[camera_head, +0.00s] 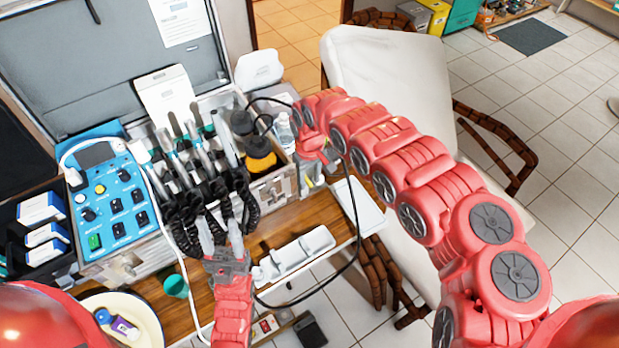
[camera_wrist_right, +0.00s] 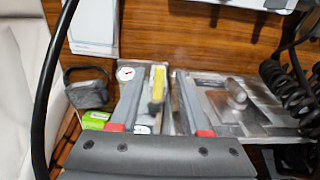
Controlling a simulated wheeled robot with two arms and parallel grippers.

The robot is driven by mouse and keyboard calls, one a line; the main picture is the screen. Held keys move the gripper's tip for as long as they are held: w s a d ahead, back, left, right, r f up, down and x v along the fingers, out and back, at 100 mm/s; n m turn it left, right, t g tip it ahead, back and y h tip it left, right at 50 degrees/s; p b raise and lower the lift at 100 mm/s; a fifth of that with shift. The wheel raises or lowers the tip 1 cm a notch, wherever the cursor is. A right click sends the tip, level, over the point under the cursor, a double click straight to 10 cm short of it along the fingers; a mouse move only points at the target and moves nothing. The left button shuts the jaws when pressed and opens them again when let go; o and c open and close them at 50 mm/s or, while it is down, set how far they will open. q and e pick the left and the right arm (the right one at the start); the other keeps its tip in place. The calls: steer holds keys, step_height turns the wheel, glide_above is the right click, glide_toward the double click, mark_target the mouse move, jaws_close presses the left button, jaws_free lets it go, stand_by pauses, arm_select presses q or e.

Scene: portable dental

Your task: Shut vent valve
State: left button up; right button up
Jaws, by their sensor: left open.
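In the right wrist view a narrow yellow lever (camera_wrist_right: 157,84), likely the vent valve's handle, shows between the fingers of my right gripper (camera_wrist_right: 155,78). There are gaps on both sides of it, and I see no finger pressing on it. A small round white gauge (camera_wrist_right: 125,73) is beside the left finger. In the head view my right gripper (camera_head: 311,176) is at the right end of the open metal case (camera_head: 272,188); its fingertips are hard to make out there. My left gripper (camera_head: 219,236) is open and empty in front of the case, by the black coiled hoses.
A blue control panel (camera_head: 110,200) sits in the case, left of several handpieces. A white tray (camera_head: 296,252) lies on the wooden table in front. A black cable (camera_head: 357,215) loops beside my right arm. A pale chair (camera_head: 390,90) stands behind that arm.

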mark_target(309, 183)
step_height(309, 183, up, 17)
steer(key=b, duration=0.3)
steer(key=shift+r, duration=0.15)
stand_by(0.3)
stand_by(0.4)
